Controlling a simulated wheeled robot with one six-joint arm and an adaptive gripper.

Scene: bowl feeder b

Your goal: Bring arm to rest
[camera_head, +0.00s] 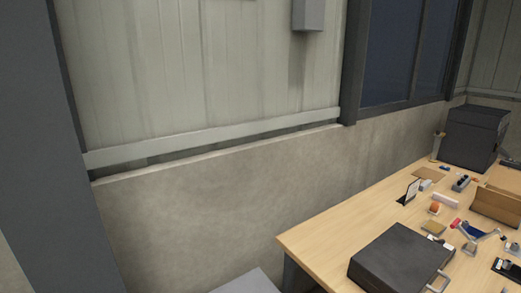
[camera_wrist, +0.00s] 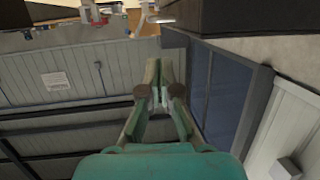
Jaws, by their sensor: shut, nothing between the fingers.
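My gripper (camera_wrist: 157,72) shows in the wrist view, a teal body with two fingers whose tips are close together. It is shut and holds nothing. It is in the air, with a wall and a dark window behind it, and the picture looks upside down. My gripper and arm are not in the head view.
In the head view a wooden table (camera_head: 310,240) stands at the right with a dark case (camera_head: 395,262), a black box (camera_head: 473,135), a brown cardboard box (camera_head: 497,205) and several small items. A concrete wall (camera_head: 215,220) runs behind it. A dark column (camera_head: 50,150) stands at the left.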

